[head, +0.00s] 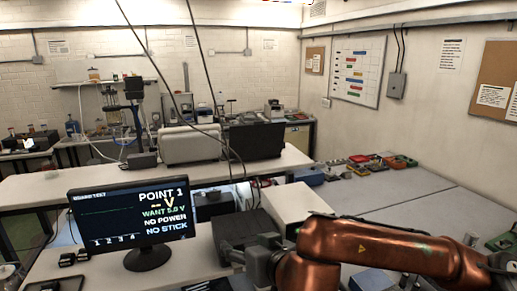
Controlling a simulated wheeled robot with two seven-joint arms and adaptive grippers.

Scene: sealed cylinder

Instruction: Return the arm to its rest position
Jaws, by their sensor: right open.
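My right arm (375,245) is copper-coloured and reaches in from the right edge across the lower right. Its grey gripper (236,256) points left, in front of a dark box (243,228) on the bench. The gripper is open, and I see nothing held in it. Its fingers are small and partly lost against the dark things behind. My left arm and gripper are not in view.
A monitor (132,219) reading "NO POWER" and "NO STICK" stands left of the gripper. A white box (285,207) is behind the arm. Small dark blocks (74,257) lie at the lower left. The right-hand table (430,208) has clear surface.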

